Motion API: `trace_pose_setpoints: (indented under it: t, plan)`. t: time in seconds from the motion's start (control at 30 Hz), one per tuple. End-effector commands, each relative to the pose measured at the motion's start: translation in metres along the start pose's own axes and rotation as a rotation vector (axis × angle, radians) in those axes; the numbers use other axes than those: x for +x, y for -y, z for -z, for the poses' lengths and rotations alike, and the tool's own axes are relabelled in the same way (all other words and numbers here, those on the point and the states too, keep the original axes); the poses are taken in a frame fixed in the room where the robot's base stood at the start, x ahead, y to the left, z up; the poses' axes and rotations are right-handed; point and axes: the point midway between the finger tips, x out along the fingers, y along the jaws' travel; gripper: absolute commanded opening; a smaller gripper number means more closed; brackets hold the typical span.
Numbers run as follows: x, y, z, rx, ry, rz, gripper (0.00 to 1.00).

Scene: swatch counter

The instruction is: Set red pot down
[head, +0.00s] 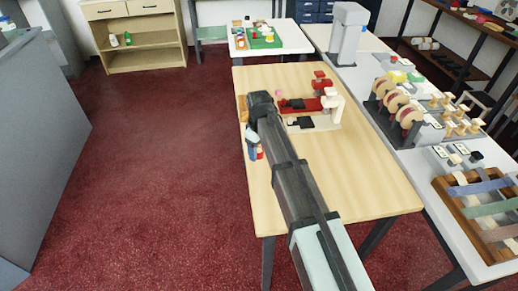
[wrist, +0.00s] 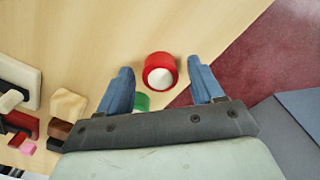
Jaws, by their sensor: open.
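The red pot (wrist: 158,72), a small round red piece with a pale top, is on the light wood table (wrist: 100,25) close to its edge in the wrist view. My gripper (wrist: 159,74) is open, with one blue finger on each side of the pot and a gap on both sides. In the head view a bit of the red pot (head: 260,155) shows beside my gripper (head: 252,143) at the table's left edge. The arm hides most of that area. Whether the pot's base rests fully on the wood is hard to tell.
A green piece (wrist: 142,101) lies close to the pot, partly hidden by my gripper. Red, white and black stands (head: 318,104) are at the table's far end. The table's near part (head: 370,185) is clear. Red floor lies beyond the left edge.

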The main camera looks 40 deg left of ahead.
Motion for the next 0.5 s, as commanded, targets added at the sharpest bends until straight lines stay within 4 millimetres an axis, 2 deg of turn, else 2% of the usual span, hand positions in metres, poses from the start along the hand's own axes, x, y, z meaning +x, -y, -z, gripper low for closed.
trace_pose_setpoints:
  t: [0.13,0.27,0.5]
  plan:
    - [-0.007,0.0,0.0,0.0,-0.001,-0.001,0.66]
    - [-0.022,0.0,0.0,0.0,-0.001,-0.001,0.66]
    - [-0.065,-0.001,0.001,0.0,-0.002,-0.002,0.66]
